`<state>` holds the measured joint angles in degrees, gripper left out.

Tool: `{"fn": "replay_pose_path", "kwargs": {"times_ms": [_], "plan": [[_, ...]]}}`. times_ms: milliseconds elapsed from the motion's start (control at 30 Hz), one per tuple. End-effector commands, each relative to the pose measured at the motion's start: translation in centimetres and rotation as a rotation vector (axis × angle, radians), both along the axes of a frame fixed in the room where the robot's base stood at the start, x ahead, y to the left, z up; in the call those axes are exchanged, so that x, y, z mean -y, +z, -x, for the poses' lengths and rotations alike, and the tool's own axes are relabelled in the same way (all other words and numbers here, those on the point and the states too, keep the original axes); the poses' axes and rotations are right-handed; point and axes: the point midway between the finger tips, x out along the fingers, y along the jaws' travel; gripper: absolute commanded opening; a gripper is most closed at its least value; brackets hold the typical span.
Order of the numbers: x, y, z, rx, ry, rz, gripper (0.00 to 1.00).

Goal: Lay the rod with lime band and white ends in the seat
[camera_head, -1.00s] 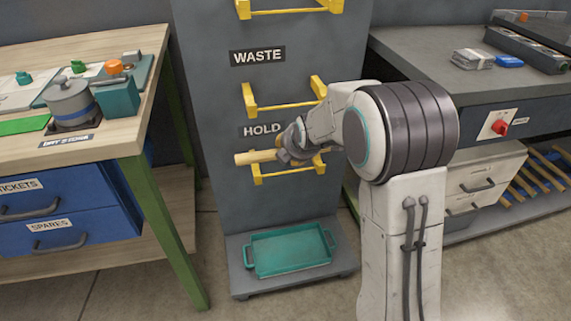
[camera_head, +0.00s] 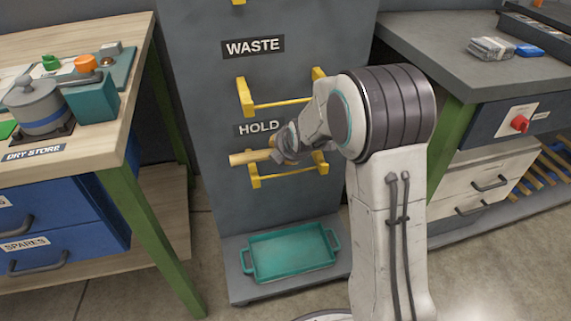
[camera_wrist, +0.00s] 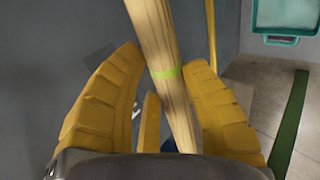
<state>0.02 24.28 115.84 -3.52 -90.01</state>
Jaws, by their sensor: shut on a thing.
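A pale wooden rod (camera_head: 246,158) is in my gripper (camera_head: 284,151), in front of the grey panel. The wrist view shows the rod (camera_wrist: 156,38) with a lime band (camera_wrist: 165,73), between the yellow fingers of my gripper (camera_wrist: 165,100). No white end can be made out; the far end is out of the wrist view. In the head view the rod lies roughly level, its left end sticking out past the lower yellow seat (camera_head: 290,173), labelled HOLD (camera_head: 258,128). Whether it touches this seat is unclear. My gripper and arm partly hide the seat.
Another yellow seat (camera_head: 280,104), under the WASTE label (camera_head: 253,47), is empty. A teal tray (camera_head: 290,253) lies on the panel's foot. A wooden bench (camera_head: 135,60) stands left, a grey bench (camera_head: 440,45) right. My arm passes close to the panel's right side.

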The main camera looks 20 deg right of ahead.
Motion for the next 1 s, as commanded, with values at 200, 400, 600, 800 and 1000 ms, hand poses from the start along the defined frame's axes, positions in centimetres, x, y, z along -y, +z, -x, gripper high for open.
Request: {"fn": "replay_pose_path", "kwargs": {"times_ms": [200, 400, 600, 800, 1000], "plan": [[0.0, -1.7, 0.0, -0.002, 0.000, 0.000, 0.04], [0.0, -4.4, 0.0, 0.000, 0.000, 0.000, 0.04], [0.0, -5.0, 0.0, 0.003, 0.000, 0.000, 0.04], [0.0, -5.0, 0.0, 0.002, 0.000, 0.000, 0.04], [0.0, -5.5, 0.0, 0.002, 0.000, 0.000, 0.04]]}}
